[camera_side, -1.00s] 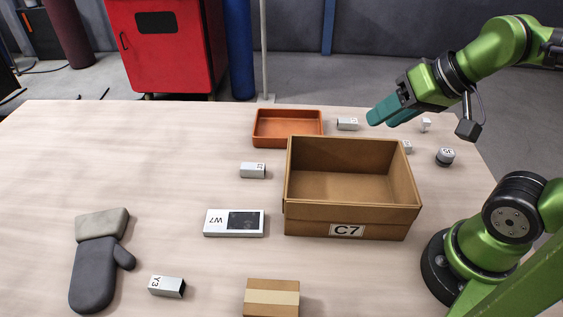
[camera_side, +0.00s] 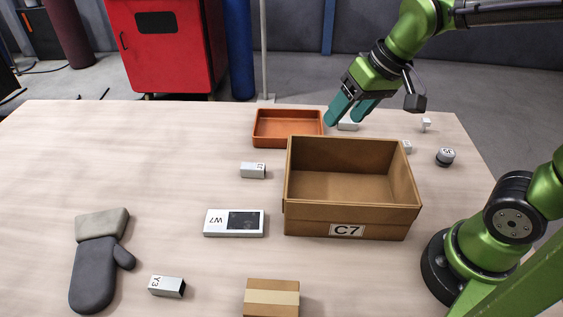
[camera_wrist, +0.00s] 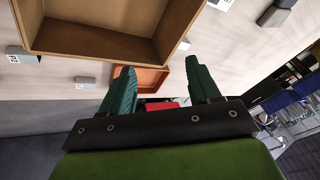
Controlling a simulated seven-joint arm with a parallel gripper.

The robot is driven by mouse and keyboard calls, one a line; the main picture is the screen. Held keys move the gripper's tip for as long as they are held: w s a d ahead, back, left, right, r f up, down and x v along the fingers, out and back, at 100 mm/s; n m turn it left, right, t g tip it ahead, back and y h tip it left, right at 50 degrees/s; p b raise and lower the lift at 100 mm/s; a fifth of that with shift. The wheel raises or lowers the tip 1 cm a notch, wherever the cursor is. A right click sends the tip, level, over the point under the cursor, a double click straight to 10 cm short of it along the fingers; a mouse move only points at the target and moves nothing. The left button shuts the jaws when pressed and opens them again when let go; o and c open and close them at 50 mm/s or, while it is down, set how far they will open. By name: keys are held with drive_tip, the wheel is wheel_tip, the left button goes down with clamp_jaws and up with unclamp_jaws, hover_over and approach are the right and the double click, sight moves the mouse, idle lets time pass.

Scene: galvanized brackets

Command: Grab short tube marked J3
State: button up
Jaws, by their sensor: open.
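Several small grey tubes lie on the table, and their labels are too small to read surely as J3 in the side view. One tube (camera_side: 253,170) lies left of the cardboard box; its mark may start with J. Another tube (camera_side: 348,126) lies behind the box, right of the orange tray, partly hidden by my fingers. A tube marked Y3 (camera_side: 167,286) lies at the front left. My gripper (camera_side: 343,120) is open and empty, its teal fingers pointing down above the table behind the box. In the wrist view its fingers (camera_wrist: 158,66) stand apart with no tube between them.
The open cardboard box marked C7 (camera_side: 347,230) stands just in front of my gripper.

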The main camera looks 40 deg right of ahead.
sight(253, 166)
drive_tip(key=w+a+f+n+g+h, duration=0.1)
drive_tip(key=w+a+f+n+g, duration=0.15)
drive_tip(key=w+n, duration=0.45)
drive_tip(key=w+a+f+n+g, duration=0.1)
drive_tip(key=w+a+f+n, duration=0.25)
drive_tip(key=w, duration=0.75)
drive_tip(key=shift+n, duration=0.25)
drive_tip(key=f, duration=0.5)
drive_tip(key=w+a+f, duration=0.1)
drive_tip(key=f, duration=0.4)
drive_tip(key=a+f, duration=0.1)
drive_tip(key=f, duration=0.4)
drive_tip(key=shift+w+a+f, duration=0.2)
drive_tip(key=shift+w+f, duration=0.05)
drive_tip(key=shift+w, duration=0.1)
